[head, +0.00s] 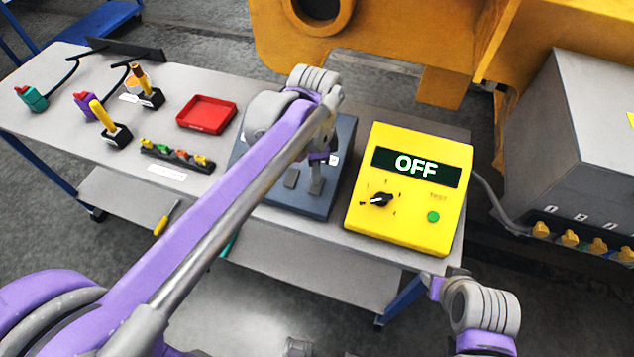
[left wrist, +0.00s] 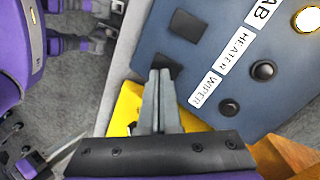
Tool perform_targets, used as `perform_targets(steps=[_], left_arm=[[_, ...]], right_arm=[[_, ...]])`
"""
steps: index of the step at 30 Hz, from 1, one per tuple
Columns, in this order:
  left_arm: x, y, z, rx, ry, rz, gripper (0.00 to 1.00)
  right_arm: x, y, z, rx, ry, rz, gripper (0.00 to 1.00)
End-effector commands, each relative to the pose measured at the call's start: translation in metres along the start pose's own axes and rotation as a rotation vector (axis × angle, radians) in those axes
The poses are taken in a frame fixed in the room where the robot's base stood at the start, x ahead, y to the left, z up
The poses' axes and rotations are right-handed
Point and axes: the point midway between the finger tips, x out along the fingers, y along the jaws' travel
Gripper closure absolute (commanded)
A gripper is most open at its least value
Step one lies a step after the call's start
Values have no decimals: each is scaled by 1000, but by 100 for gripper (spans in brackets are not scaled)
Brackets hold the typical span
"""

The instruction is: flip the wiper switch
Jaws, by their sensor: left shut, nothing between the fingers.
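The blue switch panel (head: 262,195) lies on the bench under my left arm. In the left wrist view, the panel (left wrist: 222,20) has a WIPER label (left wrist: 204,91) between a dark round lamp (left wrist: 229,107) and the dark square wiper switch (left wrist: 166,65). My left gripper (head: 316,190) points down at the panel, shut and empty. In the left wrist view its fingertips (left wrist: 160,74) are at the wiper switch and cover part of it. I cannot tell whether they touch it, or which way it is set.
The HEATER switch (left wrist: 187,25) is beside the wiper one. A yellow box (head: 400,225) reading OFF stands close to the right of the panel.

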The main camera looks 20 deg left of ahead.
Motion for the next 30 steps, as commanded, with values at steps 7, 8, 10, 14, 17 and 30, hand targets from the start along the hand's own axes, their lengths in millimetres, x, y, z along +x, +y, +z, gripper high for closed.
perform_targets(steps=[7, 8, 10, 14, 17, 30], left_arm=[[0, 0, 0, 0, 0, 0, 100], [0, 0, 0, 0, 0, 0, 100], [1, 0, 0, 0, 0, 0, 100], [3, 0, 0, 0, 0, 0, 100], [4, 0, 0, 0, 0, 0, 100], [11, 0, 0, 0, 0, 1, 100]], right_arm=[[0, 0, 0, 0, 0, 0, 52], [0, 0, 0, 0, 0, 0, 52], [0, 0, 0, 0, 0, 0, 52], [1, 0, 2, 0, -1, 0, 52], [2, 0, 2, 0, -2, 0, 52], [6, 0, 6, 0, -5, 0, 52]])
